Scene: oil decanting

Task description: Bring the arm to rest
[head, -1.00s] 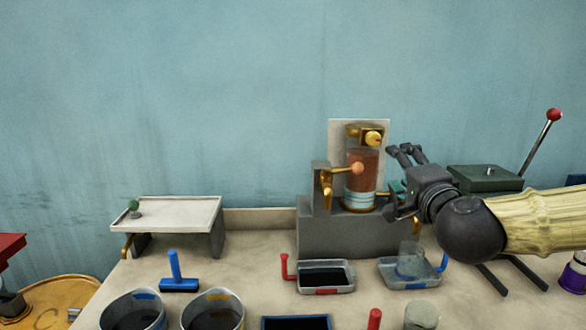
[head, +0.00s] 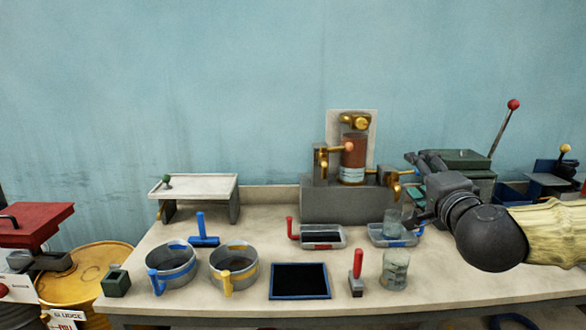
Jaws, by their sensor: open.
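My gripper (head: 420,190) is at the right of the head view, at the end of my arm, which comes in from the right edge. Its dark fingers point left and up, spread apart with nothing seen between them. It appears in front of the right part of the brass-tapped decanter (head: 353,160) and the dark green box behind. A clear glass beaker (head: 392,222) stands in the blue-handled tray (head: 380,238), just left of and below the gripper; the picture does not show whether they touch.
On the bench stand a red-handled tray (head: 335,243), two pots (head: 171,268) (head: 234,268), a blue-rimmed black tray (head: 299,295), a red-handled tool (head: 356,268) and a grey jar (head: 396,270). A white raised shelf (head: 205,186) is at left. A red-knobbed lever (head: 504,128) rises behind my arm.

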